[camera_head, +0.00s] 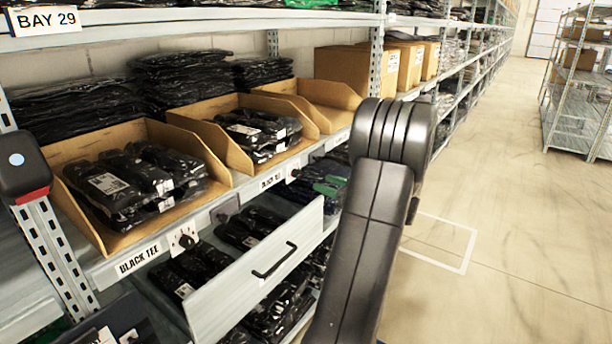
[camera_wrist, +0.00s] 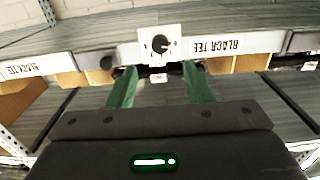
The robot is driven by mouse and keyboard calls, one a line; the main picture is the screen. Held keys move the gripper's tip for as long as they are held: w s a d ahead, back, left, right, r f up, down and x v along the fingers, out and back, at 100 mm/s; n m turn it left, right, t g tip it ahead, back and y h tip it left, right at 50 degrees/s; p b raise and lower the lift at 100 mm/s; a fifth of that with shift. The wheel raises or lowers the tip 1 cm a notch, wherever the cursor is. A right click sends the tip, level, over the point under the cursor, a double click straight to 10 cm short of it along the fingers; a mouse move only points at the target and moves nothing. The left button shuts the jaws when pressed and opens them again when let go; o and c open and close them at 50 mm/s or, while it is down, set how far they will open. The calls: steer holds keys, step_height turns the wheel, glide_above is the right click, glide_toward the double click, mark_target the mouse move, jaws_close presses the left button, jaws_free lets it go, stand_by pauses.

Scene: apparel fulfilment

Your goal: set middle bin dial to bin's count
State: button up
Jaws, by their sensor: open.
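The middle bin (camera_head: 207,113) is an open cardboard box on the shelf, holding several black bagged garments with white labels, partly overlapping. A dial with a dark knob (camera_head: 292,174) sits on the shelf edge near it, beside a partly hidden label (camera_head: 270,182). In the wrist view, which is upside down, a dial (camera_wrist: 159,45) with a black knob on a white plate is straight ahead, beside a BLACK TEE label (camera_wrist: 218,46). Its setting is too small to read. My gripper (camera_wrist: 159,70) is open, its green fingers spread below the plate, with nothing seen between them.
A fuller left bin (camera_head: 70,148) and a right bin (camera_head: 335,92) flank the middle one. Another dial (camera_head: 183,238) sits under the left bin. Below, a drawer-like grey front (camera_head: 225,295) with a black handle juts out. The aisle floor (camera_head: 510,230) at right is clear.

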mark_target(300, 175)
steer(key=p+x, duration=0.1)
steer(key=x, duration=0.7)
steer(key=shift+c, duration=0.3)
steer(key=c, duration=0.9)
